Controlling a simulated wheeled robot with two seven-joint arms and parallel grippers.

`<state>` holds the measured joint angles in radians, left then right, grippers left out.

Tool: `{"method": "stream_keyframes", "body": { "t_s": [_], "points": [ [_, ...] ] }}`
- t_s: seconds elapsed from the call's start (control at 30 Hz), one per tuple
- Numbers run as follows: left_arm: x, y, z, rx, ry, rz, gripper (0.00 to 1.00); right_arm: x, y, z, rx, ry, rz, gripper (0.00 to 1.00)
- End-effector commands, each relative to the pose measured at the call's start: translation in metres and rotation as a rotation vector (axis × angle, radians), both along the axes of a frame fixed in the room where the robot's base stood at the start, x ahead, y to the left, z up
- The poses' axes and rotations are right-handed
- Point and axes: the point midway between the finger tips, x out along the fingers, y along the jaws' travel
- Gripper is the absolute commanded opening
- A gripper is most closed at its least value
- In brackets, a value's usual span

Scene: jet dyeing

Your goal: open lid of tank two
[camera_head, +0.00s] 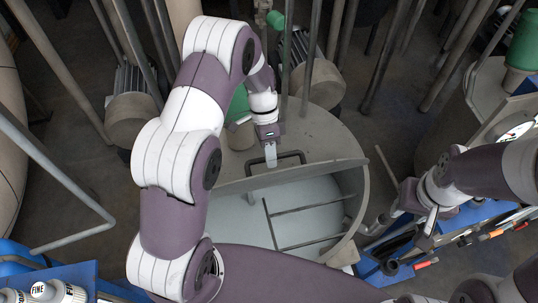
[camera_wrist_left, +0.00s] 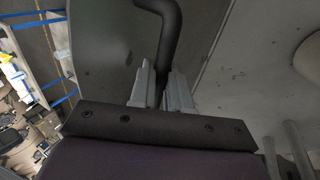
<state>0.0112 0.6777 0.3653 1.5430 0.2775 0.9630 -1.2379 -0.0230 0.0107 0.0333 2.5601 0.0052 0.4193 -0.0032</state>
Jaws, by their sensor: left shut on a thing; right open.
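The round grey tank (camera_head: 357,205) is in the middle of the head view. Its front half is uncovered, showing a pale interior with thin bars. The grey lid (camera_head: 325,167) stands raised along the opening's back side; its exact angle is hard to tell. My left gripper (camera_head: 270,158) is shut on the dark lid handle (camera_head: 292,157). In the left wrist view the fingers (camera_wrist_left: 163,88) close around the dark bent handle bar (camera_wrist_left: 167,38), beside the grey lid face (camera_wrist_left: 108,55). My right gripper (camera_head: 372,226) is open and empty, right of the tank.
A blue bench (camera_head: 385,278) with several small tools lies at the lower right. White bottles (camera_head: 58,291) stand at the lower left. Metal posts and pipes (camera_head: 310,45) rise behind the tank. A green motor (camera_head: 525,45) is at the upper right.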

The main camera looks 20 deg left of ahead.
Motion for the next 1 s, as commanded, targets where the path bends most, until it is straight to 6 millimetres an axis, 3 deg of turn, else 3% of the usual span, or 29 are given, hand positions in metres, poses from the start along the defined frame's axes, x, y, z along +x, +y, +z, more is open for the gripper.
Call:
{"method": "stream_keyframes", "body": {
  "t_s": [0.03, 0.17, 0.2, 0.27, 1.0],
  "points": [
    [-0.0039, 0.0014, -0.0081, 0.005, 0.010, -0.002, 0.00, 0.0000, 0.0000, -0.0024, 0.000, 0.000, 0.000, 0.43],
    [-0.0046, 0.0014, -0.0084, 0.004, 0.011, -0.003, 0.00, 0.0000, 0.0000, -0.0025, 0.000, 0.000, 0.000, 0.43],
    [-0.0048, 0.0014, -0.0085, 0.005, 0.011, -0.002, 0.23, 0.0000, 0.0000, -0.0026, 0.000, 0.000, 0.000, 0.43],
    [-0.0048, 0.0011, -0.0083, 0.004, 0.012, -0.002, 0.42, 0.0000, 0.0000, -0.0025, 0.000, 0.000, 0.000, 0.43],
    [-0.0019, 0.0002, -0.0026, 0.002, 0.004, -0.002, 0.42, 0.0001, 0.0000, -0.0008, 0.000, 0.000, 0.000, 0.43]
  ]
}}
